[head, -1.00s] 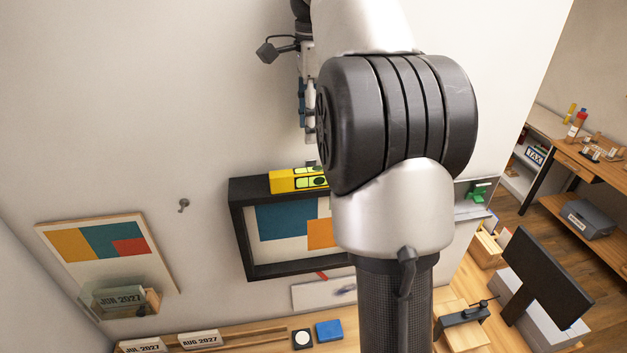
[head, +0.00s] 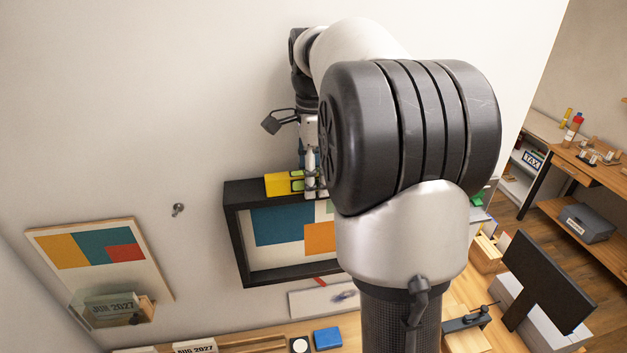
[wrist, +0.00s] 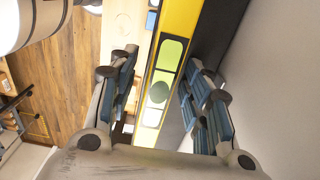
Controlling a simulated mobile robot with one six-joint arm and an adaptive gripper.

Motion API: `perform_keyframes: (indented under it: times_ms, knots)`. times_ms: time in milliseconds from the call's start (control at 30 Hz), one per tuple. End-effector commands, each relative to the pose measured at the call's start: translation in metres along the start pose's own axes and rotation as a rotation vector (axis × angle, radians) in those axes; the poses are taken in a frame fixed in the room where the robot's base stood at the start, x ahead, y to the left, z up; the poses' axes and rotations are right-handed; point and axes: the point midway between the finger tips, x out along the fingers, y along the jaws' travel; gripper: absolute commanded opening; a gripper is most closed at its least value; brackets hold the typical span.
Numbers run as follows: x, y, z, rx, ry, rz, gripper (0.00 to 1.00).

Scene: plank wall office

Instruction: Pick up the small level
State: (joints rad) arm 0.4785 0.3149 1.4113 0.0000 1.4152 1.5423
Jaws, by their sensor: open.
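The small yellow level (head: 277,185) with green vial windows lies along the top edge of a black picture frame (head: 236,235) on the wall. My gripper (head: 311,182) is at the level's right part in the head view, partly hidden by my own arm. In the wrist view my gripper (wrist: 163,80) is open. Its blue-padded fingers are on either side of the level (wrist: 178,35), which runs between them. A gap shows on each side near the level's vials. The level's right end is hidden in the head view.
The wall is close beside my gripper, at the right in the wrist view. A wall hook (head: 178,209) and a coloured calendar board (head: 150,268) are to the left. Below is a wooden desk with a blue box (head: 327,338) and a monitor (head: 545,290).

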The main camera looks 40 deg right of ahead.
Motion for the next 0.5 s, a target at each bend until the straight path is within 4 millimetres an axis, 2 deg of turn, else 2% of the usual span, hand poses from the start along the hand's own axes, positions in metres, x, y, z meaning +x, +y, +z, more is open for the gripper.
perform_keyframes:
  times_ms: [133, 500]
  knots:
    - [-0.0004, -0.0001, 0.0000, 0.000, 0.000, 0.000, 0.45]
    - [-0.0006, 0.0000, 0.0000, 0.000, 0.000, 0.000, 0.20]
